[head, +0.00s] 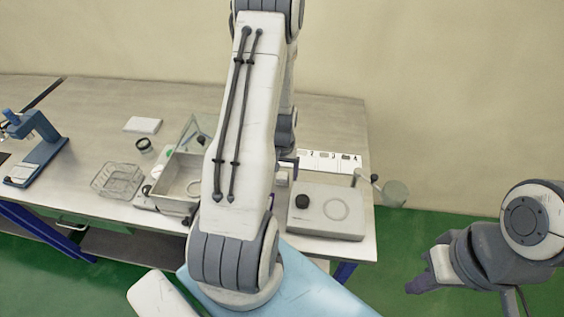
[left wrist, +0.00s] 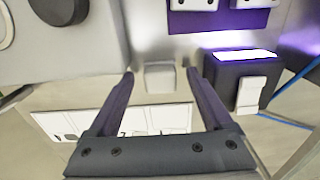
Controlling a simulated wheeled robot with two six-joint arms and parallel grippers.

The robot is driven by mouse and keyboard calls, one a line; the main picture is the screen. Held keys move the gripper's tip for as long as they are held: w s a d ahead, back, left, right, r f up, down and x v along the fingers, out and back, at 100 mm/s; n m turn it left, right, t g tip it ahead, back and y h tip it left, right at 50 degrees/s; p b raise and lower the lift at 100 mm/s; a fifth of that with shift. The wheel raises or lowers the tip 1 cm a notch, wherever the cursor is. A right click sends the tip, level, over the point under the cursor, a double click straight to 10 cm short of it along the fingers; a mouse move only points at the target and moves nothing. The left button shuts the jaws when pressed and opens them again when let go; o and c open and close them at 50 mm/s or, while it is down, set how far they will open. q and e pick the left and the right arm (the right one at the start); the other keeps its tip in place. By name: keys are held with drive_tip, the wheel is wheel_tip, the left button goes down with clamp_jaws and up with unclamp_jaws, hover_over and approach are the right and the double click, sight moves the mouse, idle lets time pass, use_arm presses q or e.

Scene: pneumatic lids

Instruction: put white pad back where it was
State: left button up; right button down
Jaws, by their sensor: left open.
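In the left wrist view a small whitish block (left wrist: 160,78), which may be the white pad, lies on the metal table between the fingertips of my left gripper (left wrist: 162,74). The fingers are open on either side of it and do not visibly grip it. In the head view my left arm hides most of this spot; part of the left gripper (head: 288,161) shows beside the arm. A white strip with numbered cells (head: 330,161) lies at the back right of the table, also seen in the left wrist view (left wrist: 110,121). My right gripper (head: 428,278) hangs off the table at the right; its opening is unclear.
A grey box with a black knob (head: 325,212) stands at the front right. A flat white block (head: 142,125), a clear tray (head: 117,180) and a blue press (head: 36,145) are on the left. A dark box with a white tab (left wrist: 238,78) is close to the left gripper's finger.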

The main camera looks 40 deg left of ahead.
sight(282, 176)
use_arm(q)
wheel_tip(282, 176, up, 11)
drive_tip(key=b, duration=0.2)
drive_tip(key=d+r+m, duration=0.4)
drive_tip(key=d, duration=0.7)
drive_tip(key=s+d+r+m, duration=0.3)
drive_tip(key=s+d+m, duration=0.1)
drive_tip(key=s+d, duration=0.4)
drive_tip(key=s+d+r+m+h, duration=0.1)
drive_tip(key=s+d+r+m, duration=0.2)
drive_tip(key=s+d+m, duration=0.2)
drive_tip(key=s+d, duration=0.3)
drive_tip(key=d, duration=0.3)
drive_tip(key=shift+d+r+m, duration=0.25)
drive_tip(key=shift+d+m, duration=0.05)
drive_tip(key=shift+d, duration=0.1)
drive_tip(key=shift+s, duration=0.1)
